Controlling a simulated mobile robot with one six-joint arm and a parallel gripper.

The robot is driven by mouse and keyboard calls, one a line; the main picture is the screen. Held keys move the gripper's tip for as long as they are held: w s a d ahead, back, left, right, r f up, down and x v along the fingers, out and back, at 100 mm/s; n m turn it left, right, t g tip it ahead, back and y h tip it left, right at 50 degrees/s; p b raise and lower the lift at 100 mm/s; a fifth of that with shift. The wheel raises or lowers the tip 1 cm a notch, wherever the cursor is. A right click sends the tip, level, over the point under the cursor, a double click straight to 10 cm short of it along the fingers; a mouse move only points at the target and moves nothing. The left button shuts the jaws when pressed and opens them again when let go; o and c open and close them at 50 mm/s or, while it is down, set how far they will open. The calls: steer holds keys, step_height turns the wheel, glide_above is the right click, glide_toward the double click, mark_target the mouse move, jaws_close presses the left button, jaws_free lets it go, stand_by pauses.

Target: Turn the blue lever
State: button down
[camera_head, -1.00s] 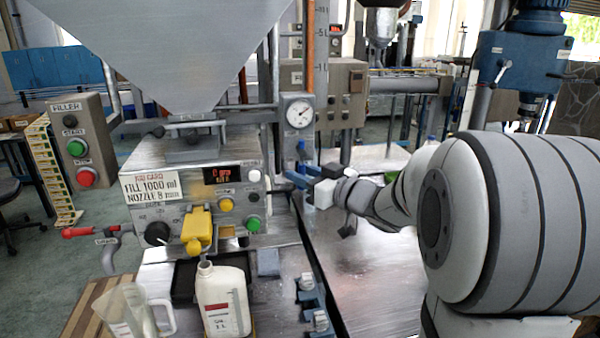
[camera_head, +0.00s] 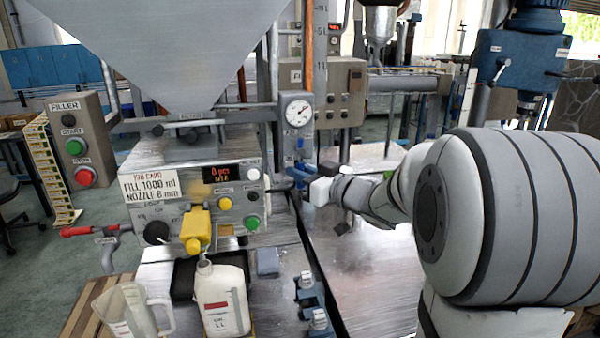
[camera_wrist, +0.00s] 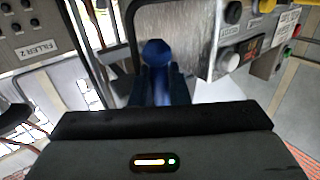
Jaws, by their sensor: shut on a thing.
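The blue lever (camera_head: 299,172) sits on the blue valve body (camera_head: 298,140) below the round gauge, right of the filler panel. My gripper (camera_head: 310,178) reaches it from the right in the head view, with its jaws at the lever. In the wrist view, the lever's rounded blue end (camera_wrist: 156,52) shows between the dark fingers of my gripper (camera_wrist: 156,85), which are shut on it. The lever's far part and its pivot are hidden in the wrist view.
The filler panel (camera_head: 240,212) with buttons and a yellow nozzle (camera_head: 196,228) stands left of my gripper. A white bottle (camera_head: 222,300) stands under the nozzle, with a clear jug (camera_head: 130,310) beside it. The metal table (camera_head: 365,270) to the right is largely bare.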

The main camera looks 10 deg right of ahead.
steer(key=shift+d+r+n+g+h+p, duration=0.4)
steer(key=shift+n+p, duration=0.2)
steer(key=shift+p, duration=0.45)
steer(key=shift+d+f+n+p, duration=0.3)
steer(key=shift+n+p, duration=0.1)
steer(key=shift+n, duration=0.1)
steer(key=c, duration=1.5)
jaws_free()
steer(key=shift+v, duration=3.9)
